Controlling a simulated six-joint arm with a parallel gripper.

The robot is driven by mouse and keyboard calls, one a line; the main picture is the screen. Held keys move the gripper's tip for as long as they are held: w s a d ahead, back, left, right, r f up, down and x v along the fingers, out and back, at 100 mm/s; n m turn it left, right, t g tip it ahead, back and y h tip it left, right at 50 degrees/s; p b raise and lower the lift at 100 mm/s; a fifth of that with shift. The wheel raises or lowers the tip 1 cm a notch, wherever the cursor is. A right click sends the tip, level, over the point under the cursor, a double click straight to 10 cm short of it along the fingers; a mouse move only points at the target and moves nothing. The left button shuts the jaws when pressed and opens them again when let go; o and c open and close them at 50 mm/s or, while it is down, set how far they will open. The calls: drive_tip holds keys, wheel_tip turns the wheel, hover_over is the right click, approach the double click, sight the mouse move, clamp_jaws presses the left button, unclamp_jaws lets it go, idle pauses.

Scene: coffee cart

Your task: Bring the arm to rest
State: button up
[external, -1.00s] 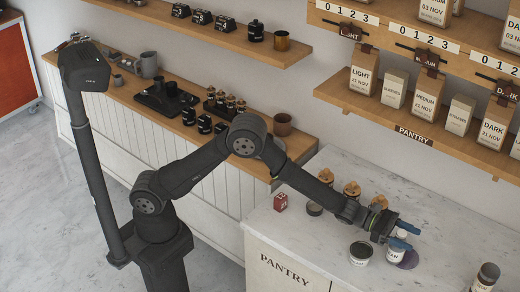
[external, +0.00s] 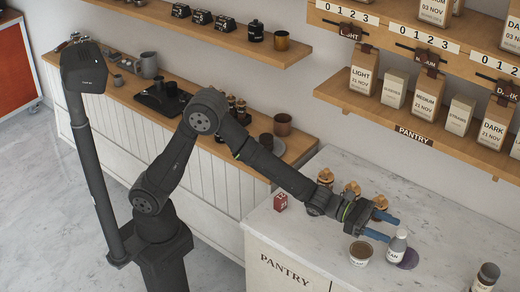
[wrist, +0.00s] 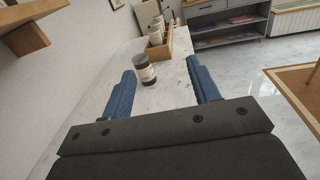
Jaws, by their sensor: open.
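My gripper (external: 392,229) is over the white marble counter (external: 330,246), with its blue fingers apart and nothing between them. A small pale bottle with a grey top (external: 397,247) stands upright on the counter, just in front of the fingers in the external view and apart from them. It is by a dark purple round mat (external: 409,260). A labelled tub with a brown top (external: 361,253) stands left of the bottle. In the wrist view both open fingers (wrist: 161,72) show, and neither the bottle nor the tub is visible.
A dark-topped jar (external: 487,277) stands near the right edge; a similar jar (wrist: 145,69) shows in the wrist view. Shelves of coffee bags (external: 428,98) hang behind. Air above the counter's front is clear.

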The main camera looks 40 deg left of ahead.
drive_tip(key=w+a+f+t, duration=0.1)
drive_tip(key=w+a, duration=0.1)
drive_tip(key=a, duration=1.2)
drive_tip(key=w+f, duration=0.6)
drive_tip(key=w, duration=0.5)
drive_tip(key=shift+a+f+n, duration=0.25)
drive_tip(key=shift+f+n, duration=0.15)
